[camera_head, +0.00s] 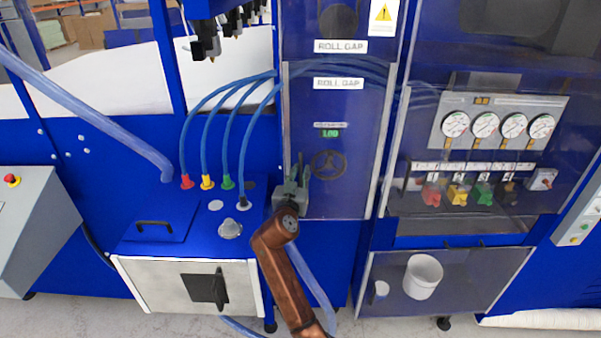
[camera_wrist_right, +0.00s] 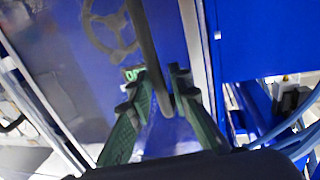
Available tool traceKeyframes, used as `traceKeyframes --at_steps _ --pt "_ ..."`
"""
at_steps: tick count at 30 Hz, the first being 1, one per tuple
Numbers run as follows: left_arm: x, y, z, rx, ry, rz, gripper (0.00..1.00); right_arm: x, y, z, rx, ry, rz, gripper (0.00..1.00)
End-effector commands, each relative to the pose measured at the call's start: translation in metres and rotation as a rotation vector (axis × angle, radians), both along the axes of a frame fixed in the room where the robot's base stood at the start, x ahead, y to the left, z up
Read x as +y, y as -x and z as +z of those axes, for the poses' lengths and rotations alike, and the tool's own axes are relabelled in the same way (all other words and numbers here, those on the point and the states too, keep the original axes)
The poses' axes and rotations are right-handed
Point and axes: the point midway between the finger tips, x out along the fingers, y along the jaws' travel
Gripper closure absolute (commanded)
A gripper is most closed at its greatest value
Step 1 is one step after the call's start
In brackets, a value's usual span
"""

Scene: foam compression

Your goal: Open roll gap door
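The roll gap door (camera_head: 335,125) is a clear panel with a "ROLL GAP" label, at the middle of the head view. It looks closed in its frame. A handwheel (camera_head: 328,164) and a green display (camera_head: 330,132) show behind it. My right gripper (camera_head: 292,190) is at the lower left edge of the door. In the right wrist view, its green fingers (camera_wrist_right: 163,82) stand on both sides of the dark door handle (camera_wrist_right: 146,40) and appear closed on it. In the head view the gripper hides most of the handle. My left gripper is not in view.
Blue hoses (camera_head: 235,110) run to colored fittings left of the door. A gauge panel (camera_head: 498,122) with valves stands behind another clear door on the right. A white bucket (camera_head: 423,277) sits low right. A grey control box (camera_head: 30,225) is at far left.

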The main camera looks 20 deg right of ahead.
Motion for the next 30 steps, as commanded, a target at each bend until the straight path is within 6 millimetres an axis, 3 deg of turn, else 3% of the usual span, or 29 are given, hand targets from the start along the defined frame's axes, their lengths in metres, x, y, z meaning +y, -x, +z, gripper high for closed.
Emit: traceKeyframes --at_steps 7,24,30 --pt "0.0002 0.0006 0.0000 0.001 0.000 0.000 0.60 0.0002 0.0001 -0.0001 0.000 0.000 0.000 1.00" --pt "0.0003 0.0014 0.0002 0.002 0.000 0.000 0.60 0.0004 0.0003 0.0000 0.000 0.000 0.001 1.00" --pt "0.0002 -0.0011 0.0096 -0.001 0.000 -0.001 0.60 -0.0058 0.0044 0.0019 0.001 0.000 0.016 1.00"
